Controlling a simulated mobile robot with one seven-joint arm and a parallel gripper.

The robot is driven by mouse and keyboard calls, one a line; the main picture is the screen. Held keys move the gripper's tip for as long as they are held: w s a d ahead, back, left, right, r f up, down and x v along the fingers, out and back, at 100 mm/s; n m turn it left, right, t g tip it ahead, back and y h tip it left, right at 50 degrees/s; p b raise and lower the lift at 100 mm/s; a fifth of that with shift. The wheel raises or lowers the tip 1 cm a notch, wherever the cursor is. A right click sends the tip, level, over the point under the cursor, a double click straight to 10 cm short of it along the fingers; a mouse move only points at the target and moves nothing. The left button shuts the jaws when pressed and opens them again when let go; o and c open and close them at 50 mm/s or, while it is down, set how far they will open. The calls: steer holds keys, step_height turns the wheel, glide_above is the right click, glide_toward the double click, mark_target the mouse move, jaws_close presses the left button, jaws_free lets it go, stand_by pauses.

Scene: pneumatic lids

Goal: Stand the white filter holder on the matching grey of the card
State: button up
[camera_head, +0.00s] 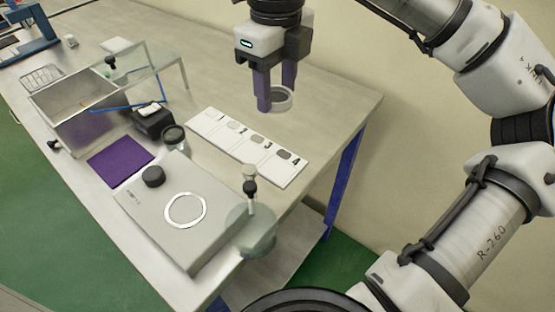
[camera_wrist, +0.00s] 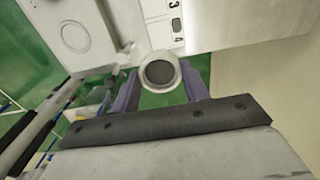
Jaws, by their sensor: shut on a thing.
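My gripper (camera_head: 275,90) hangs above the far right part of the bench, its purple fingers pointing down. It is shut on the white filter holder (camera_head: 284,99), a round white ring with a dark grey disc inside. In the wrist view the holder (camera_wrist: 160,72) sits between the fingertips of my gripper (camera_wrist: 160,85), its dark grey face toward the camera. The white card (camera_head: 240,153) lies on the bench below and left of the gripper, with numbered grey patches in a row. The patch by 4 (camera_head: 284,155) is dark grey. The holder is clear of the card.
A grey device (camera_head: 150,210) with a white ring and black knob stands in front of the card.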

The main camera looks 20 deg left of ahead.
mark_target(277, 98)
step_height(277, 98, down, 17)
steer(key=shift+r+p, duration=0.1)
steer(key=shift+p, duration=0.75)
steer(key=shift+f, duration=0.2)
steer(key=o, duration=1)
steer(key=shift+o, duration=0.2)
steer(key=shift+r, duration=0.1)
step_height(277, 98, up, 12)
steer(key=shift+r+b, duration=0.15)
steer(key=shift+b, duration=0.5)
